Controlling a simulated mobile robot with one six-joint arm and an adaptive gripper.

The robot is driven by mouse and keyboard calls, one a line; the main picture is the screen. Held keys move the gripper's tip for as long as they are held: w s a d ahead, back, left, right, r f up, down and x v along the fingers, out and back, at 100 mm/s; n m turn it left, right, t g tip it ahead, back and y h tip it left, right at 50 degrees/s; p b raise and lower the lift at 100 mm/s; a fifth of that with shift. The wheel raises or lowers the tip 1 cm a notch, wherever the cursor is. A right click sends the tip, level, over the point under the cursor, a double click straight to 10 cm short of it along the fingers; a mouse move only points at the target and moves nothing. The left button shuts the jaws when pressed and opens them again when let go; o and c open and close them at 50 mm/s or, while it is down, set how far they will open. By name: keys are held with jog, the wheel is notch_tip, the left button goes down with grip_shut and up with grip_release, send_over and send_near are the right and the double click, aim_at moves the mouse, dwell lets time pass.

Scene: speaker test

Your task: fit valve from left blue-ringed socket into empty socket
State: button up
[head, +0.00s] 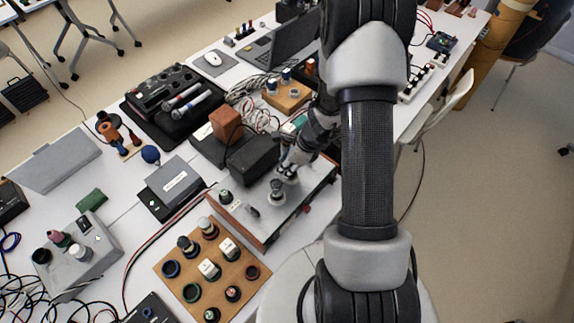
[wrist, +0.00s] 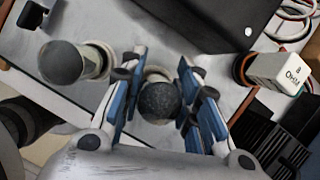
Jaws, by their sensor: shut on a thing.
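My gripper (wrist: 158,100) is shut on a dark, speckled, round-topped valve (wrist: 158,99), which sits between its blue-padded fingers in the wrist view. A pale ring shows just behind the held valve; I cannot tell whether the valve is seated in it. In the head view my gripper (head: 286,172) is low over the grey panel (head: 262,228), and the held valve is hard to make out. Another round-topped valve (wrist: 62,62) stands in a pale-ringed socket to the left in the wrist view. A blue-ringed socket (head: 171,268) on the wooden board looks empty.
The wooden board (head: 165,288) in front holds several ringed sockets, valves and white cubes. A black box (head: 252,160) stands close behind the panel. A white cube marked OHM (wrist: 282,71) stands to the right in the wrist view. Cables and instruments crowd the table.

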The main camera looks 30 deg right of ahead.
jog(key=shift+f, duration=0.1)
jog(key=shift+f+b, duration=0.25)
jog(key=shift+b, duration=0.1)
jog(key=o, duration=1.1)
jog(key=shift+c, duration=0.2)
